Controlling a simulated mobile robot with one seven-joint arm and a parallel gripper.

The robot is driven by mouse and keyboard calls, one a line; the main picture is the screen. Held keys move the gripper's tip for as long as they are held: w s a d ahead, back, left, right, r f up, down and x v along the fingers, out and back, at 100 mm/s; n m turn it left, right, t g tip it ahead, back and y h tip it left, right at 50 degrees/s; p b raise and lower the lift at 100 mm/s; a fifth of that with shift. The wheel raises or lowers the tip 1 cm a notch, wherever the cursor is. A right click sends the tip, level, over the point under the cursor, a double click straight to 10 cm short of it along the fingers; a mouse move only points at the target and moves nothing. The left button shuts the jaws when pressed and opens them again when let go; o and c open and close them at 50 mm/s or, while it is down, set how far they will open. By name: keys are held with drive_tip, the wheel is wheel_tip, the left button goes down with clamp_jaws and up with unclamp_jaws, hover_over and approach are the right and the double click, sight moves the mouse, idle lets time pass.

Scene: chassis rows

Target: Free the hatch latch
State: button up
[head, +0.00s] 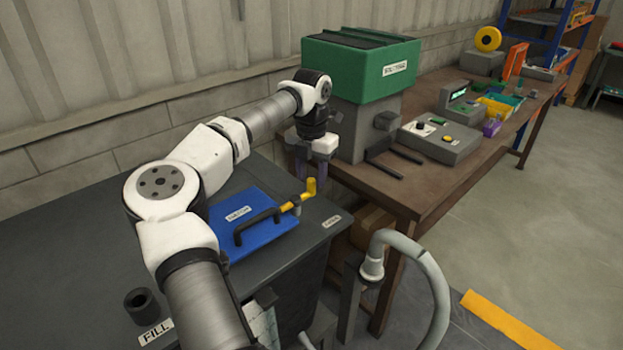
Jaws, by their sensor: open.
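The blue hatch (262,238) lies on top of a dark grey cabinet and carries a white label and a black bar handle (256,226). The yellow latch (291,203) is at the hatch's right edge, with an upright knob at its far end. My gripper (311,178) points down with its fingers apart, just above or behind the knob in the picture. Nothing shows between the fingers. I cannot tell whether a finger touches the latch. My arm crosses in front of the hatch's left side and hides part of it.
The cabinet top (60,235) has a black fill port (142,304) at front left. A wooden bench (440,185) stands to the right with a green-topped machine (358,68) close beside my gripper. A grey hose (425,270) curves up at front right.

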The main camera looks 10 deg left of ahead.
sight(312, 179)
drive_tip(key=shift+f+p, duration=0.3)
drive_tip(key=shift+f, duration=1.35)
clamp_jaws()
